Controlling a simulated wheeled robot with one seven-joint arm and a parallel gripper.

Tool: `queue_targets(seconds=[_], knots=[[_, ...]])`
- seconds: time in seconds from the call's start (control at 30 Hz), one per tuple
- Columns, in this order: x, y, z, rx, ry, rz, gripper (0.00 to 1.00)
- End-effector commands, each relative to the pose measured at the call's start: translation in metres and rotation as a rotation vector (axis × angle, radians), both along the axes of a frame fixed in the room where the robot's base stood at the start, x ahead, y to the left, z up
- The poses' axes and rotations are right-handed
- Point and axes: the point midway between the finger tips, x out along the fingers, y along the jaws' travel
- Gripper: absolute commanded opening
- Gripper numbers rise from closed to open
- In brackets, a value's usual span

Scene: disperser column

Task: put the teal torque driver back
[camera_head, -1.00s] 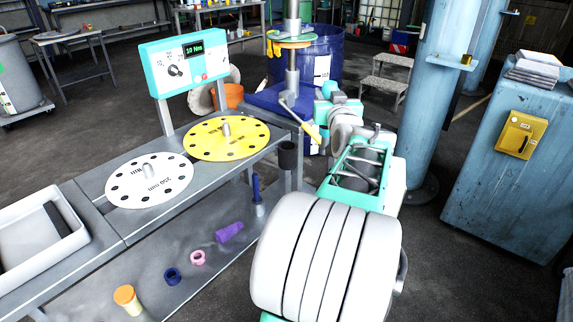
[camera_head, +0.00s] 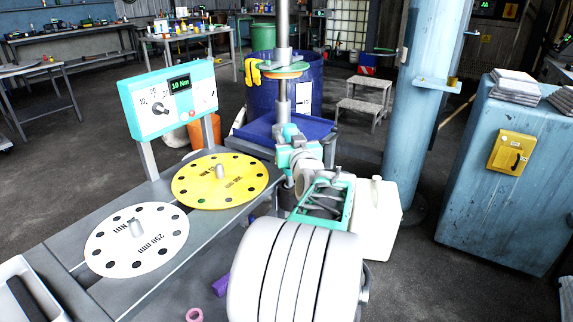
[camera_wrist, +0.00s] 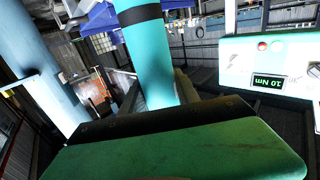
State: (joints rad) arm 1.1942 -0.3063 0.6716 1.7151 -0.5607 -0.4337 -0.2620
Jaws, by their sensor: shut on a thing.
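My gripper (camera_head: 290,143) is beyond the far right end of the bench, in front of the grey shaft in the head view. In the wrist view a green finger with a dark pad (camera_wrist: 165,122) fills the bottom. The teal torque driver (camera_wrist: 152,60) rises from behind that pad, a teal cylinder with a dark band near its top. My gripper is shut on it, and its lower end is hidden. In the head view I cannot separate the driver from the teal parts of my gripper. A teal setting panel (camera_head: 170,98) reads 10 Nm.
A yellow disc (camera_head: 235,172) and a white disc (camera_head: 112,232) lie on the grey bench. The shaft (camera_head: 283,65) stands before a blue drum (camera_head: 312,75). A blue pillar (camera_head: 425,110) and blue cabinet (camera_head: 490,200) stand right, with open floor between.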

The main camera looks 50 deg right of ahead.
Motion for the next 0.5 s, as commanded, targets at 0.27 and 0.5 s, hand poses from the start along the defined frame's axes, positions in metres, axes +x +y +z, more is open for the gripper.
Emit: queue_targets(seconds=[0.27, 0.5], knots=[[0.001, 0.000, -0.045, -0.005, -0.004, 0.001, 0.00], [0.001, 0.001, -0.046, -0.007, -0.005, 0.002, 0.00]])
